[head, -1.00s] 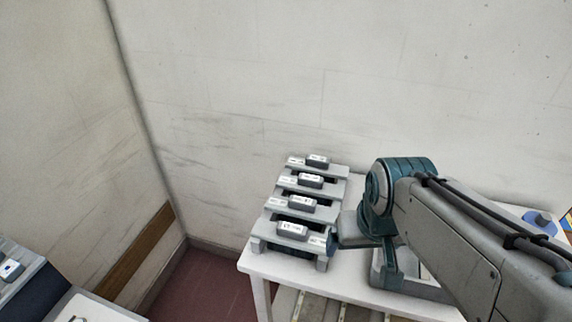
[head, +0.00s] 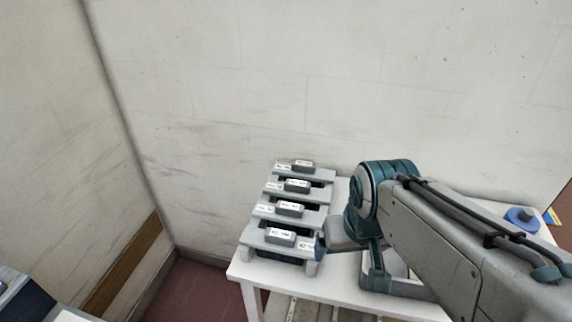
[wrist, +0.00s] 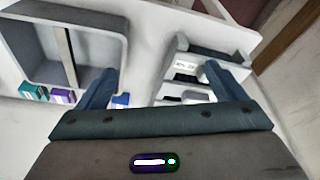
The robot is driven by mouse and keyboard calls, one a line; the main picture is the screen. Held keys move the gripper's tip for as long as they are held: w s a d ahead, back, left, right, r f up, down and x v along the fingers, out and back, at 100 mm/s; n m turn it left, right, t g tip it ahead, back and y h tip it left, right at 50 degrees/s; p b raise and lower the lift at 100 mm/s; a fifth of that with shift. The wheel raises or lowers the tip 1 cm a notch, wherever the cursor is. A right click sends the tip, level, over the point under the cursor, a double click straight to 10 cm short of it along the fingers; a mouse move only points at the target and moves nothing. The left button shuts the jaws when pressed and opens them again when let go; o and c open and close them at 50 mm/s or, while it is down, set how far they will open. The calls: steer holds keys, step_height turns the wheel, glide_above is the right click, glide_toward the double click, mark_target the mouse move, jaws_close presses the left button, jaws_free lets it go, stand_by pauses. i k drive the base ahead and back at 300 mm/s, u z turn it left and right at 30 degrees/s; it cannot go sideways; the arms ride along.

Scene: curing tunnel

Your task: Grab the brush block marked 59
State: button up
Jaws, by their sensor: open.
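A grey stepped rack (head: 255,238) stands on a white table and holds several dark grey blocks with white labels, one per step. The front block (head: 281,238) is the nearest and the back block (head: 302,166) the farthest. The label marks are too small to read, so I cannot tell which block is marked 59. In the wrist view the rack (wrist: 236,58) is at the upper right, partly behind a finger. My gripper (wrist: 157,84) is open with nothing between its fingers. In the head view it is mostly hidden behind my arm, beside the rack's front right end.
A grey tray with a divider (wrist: 118,40) lies on the white table (head: 345,195), with a teal box (wrist: 33,91) and a purple box (wrist: 62,96) near it. A blue round object (head: 521,217) is at the table's right. Walls stand close behind and left.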

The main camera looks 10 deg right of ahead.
mark_target(297, 191)
steer(key=z, duration=1.9)
steer(key=k, duration=1.1)
steer(key=u, duration=1.6)
steer(key=i, duration=1)
